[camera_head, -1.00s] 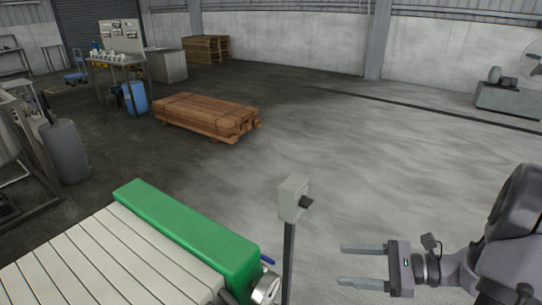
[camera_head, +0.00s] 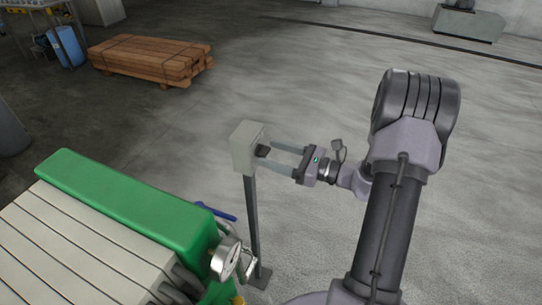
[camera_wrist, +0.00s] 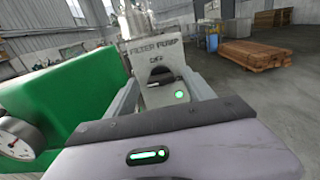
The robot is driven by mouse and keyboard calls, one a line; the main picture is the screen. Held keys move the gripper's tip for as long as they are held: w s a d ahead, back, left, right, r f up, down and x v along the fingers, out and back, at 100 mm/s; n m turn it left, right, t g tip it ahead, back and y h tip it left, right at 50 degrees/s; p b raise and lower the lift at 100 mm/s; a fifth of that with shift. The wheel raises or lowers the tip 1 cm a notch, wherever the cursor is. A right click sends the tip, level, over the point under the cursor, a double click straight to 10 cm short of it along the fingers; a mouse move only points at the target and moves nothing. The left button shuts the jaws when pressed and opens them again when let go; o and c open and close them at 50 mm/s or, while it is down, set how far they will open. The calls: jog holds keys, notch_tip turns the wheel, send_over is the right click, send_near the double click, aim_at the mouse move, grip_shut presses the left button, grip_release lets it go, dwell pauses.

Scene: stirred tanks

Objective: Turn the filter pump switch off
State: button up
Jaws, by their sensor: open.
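The filter pump switch box (camera_head: 247,147) is a pale grey box on a thin dark post. Its dark switch handle (camera_head: 262,151) sticks out on the right face. In the wrist view the box (camera_wrist: 152,56) carries the words "FILTER PUMP" and "OFF" above the dark handle (camera_wrist: 160,73), with a lit green lamp (camera_wrist: 180,95) below. My gripper (camera_head: 271,155) is open, its two fingers reaching toward the handle from the right, tips close to the box. In the wrist view the fingers lie either side of the handle; I cannot tell whether they touch it.
A filter press with a green end block (camera_head: 130,205), a round gauge (camera_head: 226,258) and a blue lever (camera_head: 215,211) stands left of the post. Stacked timber (camera_head: 150,60) lies farther back. The floor behind and right of the box is clear.

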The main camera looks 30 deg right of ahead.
jog(key=shift+w+a, duration=0.35)
jog(key=shift+w, duration=0.1)
grip_shut()
jog(key=shift+r, duration=0.1)
jog(key=shift+m+p, duration=0.3)
jog(key=shift+p, duration=0.05)
jog(key=m+p, duration=0.2)
jog(key=p, duration=0.1)
jog(key=shift+r+m, duration=0.15)
jog(key=shift+m, duration=0.15)
jog(key=m+p, duration=0.5)
jog(key=shift+w+d+m, duration=0.1)
jog(key=shift+m, duration=0.2)
jog(key=m+p, duration=0.2)
jog(key=m, duration=0.1)
jog(key=m+p, duration=0.1)
jog(key=shift+f, duration=0.25)
jog(key=shift+f+m+p, duration=0.2)
jog(key=shift+m+p, duration=0.85)
jog(key=shift+m, duration=1.45)
